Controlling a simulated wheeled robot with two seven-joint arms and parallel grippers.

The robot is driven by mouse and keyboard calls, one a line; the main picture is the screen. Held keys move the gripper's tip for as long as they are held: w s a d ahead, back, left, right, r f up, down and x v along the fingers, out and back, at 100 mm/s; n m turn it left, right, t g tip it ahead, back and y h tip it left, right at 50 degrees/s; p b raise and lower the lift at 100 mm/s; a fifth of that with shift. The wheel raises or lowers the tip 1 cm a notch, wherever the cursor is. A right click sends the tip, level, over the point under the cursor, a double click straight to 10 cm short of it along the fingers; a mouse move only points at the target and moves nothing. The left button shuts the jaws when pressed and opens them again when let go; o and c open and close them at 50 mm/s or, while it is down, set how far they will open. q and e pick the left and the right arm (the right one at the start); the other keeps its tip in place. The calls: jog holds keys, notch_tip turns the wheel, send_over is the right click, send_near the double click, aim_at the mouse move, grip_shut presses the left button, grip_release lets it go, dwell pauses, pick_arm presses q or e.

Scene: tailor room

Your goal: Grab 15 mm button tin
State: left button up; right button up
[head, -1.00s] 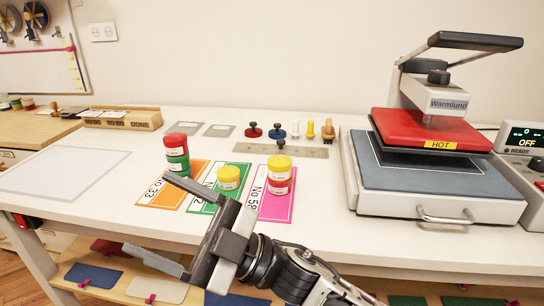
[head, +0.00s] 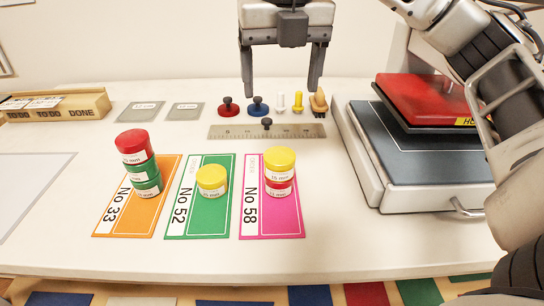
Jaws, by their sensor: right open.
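Button tins stand on three cards. On the orange No 33 card (head: 110,222), a red tin (head: 134,146) sits on top of green tins (head: 146,180). A single yellow tin (head: 211,179) sits on the green No 52 card (head: 195,224). On the pink No 58 card (head: 272,222), a yellow tin (head: 280,160) is stacked on a red tin (head: 279,187). The labels carry mm sizes, but I cannot read each surely. My right gripper (head: 281,86) is open and empty, fingers pointing down, beyond the tins at the back of the table. My left gripper is out of view.
A steel ruler (head: 225,132) lies behind the cards. Red (head: 229,109) and blue (head: 258,108) knobbed discs and small upright tools stand behind it. A heat press (head: 425,160) occupies the right side, partly behind my right arm. The white table front (head: 200,260) is clear.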

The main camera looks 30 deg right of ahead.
jog(key=b, duration=0.1)
send_over(280, 155)
notch_tip(280, 155, down, 10)
jog(key=shift+a+r, duration=0.1)
jog(key=shift+f, duration=2.7)
jog(key=c, duration=1.1)
